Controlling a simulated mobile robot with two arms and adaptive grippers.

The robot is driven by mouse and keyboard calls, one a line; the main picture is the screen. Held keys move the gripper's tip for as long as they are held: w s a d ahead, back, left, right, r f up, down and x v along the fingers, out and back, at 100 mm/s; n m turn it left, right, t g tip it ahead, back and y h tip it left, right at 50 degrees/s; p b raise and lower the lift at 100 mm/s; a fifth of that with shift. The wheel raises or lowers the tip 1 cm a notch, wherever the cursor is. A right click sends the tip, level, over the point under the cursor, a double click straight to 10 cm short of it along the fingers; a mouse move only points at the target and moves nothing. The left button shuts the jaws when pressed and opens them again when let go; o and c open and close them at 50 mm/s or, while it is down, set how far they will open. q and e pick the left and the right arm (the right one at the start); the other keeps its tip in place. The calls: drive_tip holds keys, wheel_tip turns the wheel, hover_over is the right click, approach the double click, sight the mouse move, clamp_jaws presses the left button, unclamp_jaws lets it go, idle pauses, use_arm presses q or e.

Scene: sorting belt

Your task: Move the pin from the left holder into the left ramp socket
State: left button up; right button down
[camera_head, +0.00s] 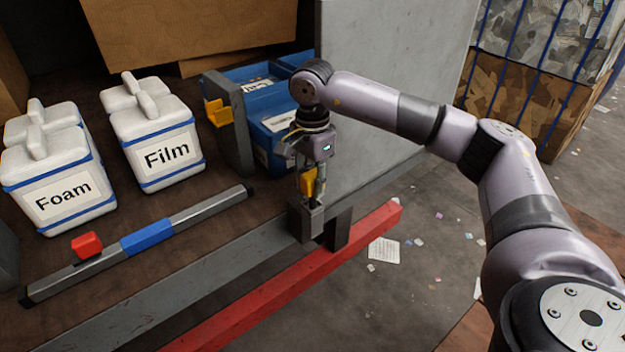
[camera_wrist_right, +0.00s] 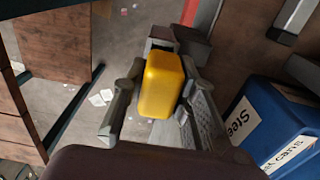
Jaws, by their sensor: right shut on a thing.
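My right gripper (camera_head: 311,172) points down and is shut on a yellow pin (camera_head: 308,183). The yellow pin also shows between the fingers in the right wrist view (camera_wrist_right: 161,84). Just below it is a grey socket block (camera_head: 305,220) on the front edge; it also shows behind the pin in the wrist view (camera_wrist_right: 185,46). I cannot tell whether the pin's lower end is in the block. A second yellow piece (camera_head: 218,112) is on a grey upright (camera_head: 236,132) at the back. My left gripper is not in view.
White bags labelled Foam (camera_head: 58,190) and Film (camera_head: 165,150) stand at the left. A grey bar (camera_head: 200,210) with a blue band and red piece (camera_head: 87,245) lies in front. Blue bins (camera_head: 265,100) are behind the gripper. A red rail (camera_head: 290,285) runs below the edge.

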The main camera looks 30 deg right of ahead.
drive_tip(key=shift+f+b, duration=0.85)
drive_tip(key=shift+f, duration=0.4)
drive_tip(key=c, duration=1.2)
unclamp_jaws()
wheel_tip(320, 180, up, 12)
drive_tip(key=shift+f, duration=0.1)
